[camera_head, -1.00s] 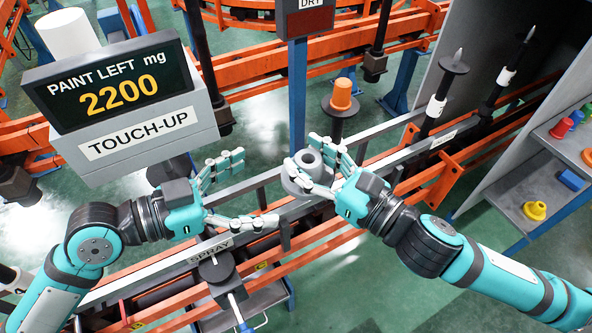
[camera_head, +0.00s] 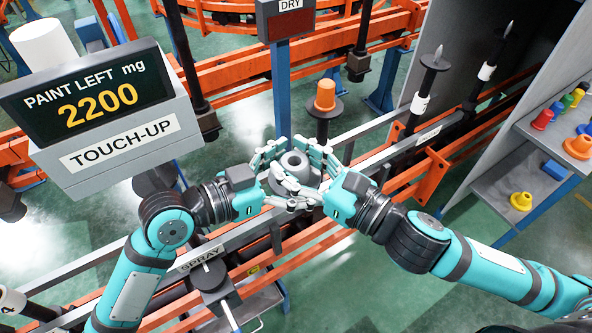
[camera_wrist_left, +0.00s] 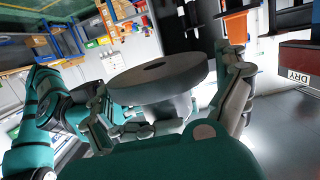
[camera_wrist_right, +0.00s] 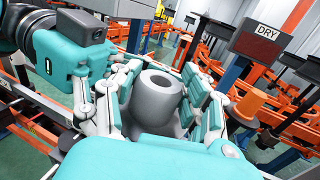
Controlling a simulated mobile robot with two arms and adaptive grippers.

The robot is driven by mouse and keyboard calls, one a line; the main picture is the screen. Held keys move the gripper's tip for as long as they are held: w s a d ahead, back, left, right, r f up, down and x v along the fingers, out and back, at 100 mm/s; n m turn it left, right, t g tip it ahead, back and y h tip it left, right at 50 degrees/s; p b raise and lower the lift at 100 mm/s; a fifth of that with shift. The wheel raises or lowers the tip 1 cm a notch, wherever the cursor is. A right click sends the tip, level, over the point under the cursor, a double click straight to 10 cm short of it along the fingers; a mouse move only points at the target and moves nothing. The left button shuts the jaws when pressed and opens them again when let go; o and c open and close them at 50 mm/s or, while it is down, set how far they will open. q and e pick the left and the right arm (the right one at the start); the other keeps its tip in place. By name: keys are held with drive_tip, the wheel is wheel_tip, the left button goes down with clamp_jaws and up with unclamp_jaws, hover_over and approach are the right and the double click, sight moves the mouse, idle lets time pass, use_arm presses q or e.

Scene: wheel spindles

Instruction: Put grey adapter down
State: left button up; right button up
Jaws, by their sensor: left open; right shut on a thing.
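The grey adapter (camera_head: 296,162) is a ring-topped piece with a central hole, held upright above the rail in the head view. It also shows in the right wrist view (camera_wrist_right: 157,98) and, with a broad round base, in the left wrist view (camera_wrist_left: 163,78). My right gripper (camera_head: 302,172) is shut on it from the right. My left gripper (camera_head: 277,172) is open, its fingers on the left side around the adapter; I cannot tell whether they touch it.
An orange adapter (camera_head: 325,95) sits on a dark spindle disc just behind. A shelf (camera_head: 497,185) at right bears coloured pieces, including a yellow one (camera_head: 521,201). The touch-up display (camera_head: 90,95) stands at left. Two spiked spindles (camera_head: 436,62) stand by the grey booth.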

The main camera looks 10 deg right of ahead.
use_arm(q)
drive_tip(key=c, duration=1.1)
drive_tip(key=shift+o, duration=0.2)
use_arm(e)
drive_tip(key=o, duration=1.5)
